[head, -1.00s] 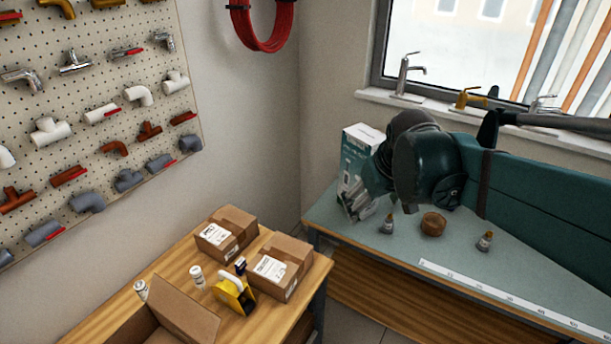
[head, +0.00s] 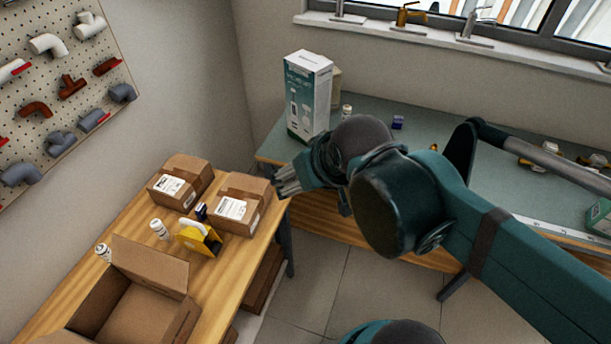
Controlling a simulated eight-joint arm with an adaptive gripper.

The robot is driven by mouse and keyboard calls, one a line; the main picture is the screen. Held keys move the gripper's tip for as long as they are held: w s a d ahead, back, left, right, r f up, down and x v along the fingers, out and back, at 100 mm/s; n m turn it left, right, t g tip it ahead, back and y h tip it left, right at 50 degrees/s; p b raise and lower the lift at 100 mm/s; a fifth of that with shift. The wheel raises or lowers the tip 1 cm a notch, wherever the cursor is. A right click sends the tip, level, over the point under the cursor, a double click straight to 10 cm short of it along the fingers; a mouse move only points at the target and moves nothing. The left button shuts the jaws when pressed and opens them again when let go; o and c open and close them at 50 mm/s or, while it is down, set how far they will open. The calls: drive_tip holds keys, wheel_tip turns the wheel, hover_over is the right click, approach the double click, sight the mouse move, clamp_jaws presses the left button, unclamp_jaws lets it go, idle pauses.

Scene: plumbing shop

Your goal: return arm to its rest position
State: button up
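My arm reaches in from the right in the head view, in front of the blue-grey workbench. My gripper (head: 287,181) is at the arm's left end, next to the right edge of the wooden table and a taped cardboard box. It points left and nothing shows held in it. Its fingertips are small and partly overlap, so I cannot tell how far apart they are.
The wooden table (head: 62,262) holds two closed boxes (head: 180,182) (head: 240,204), an open carton (head: 135,300), a yellow tape dispenser (head: 199,238) and white bottles. A tall white-green box (head: 308,95) stands on the workbench (head: 390,110). Floor (head: 315,285) shows between them.

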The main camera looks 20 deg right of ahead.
idle(0.4)
wheel_tip(320, 180, down, 4)
drive_tip(key=b, duration=0.4)
idle(1.2)
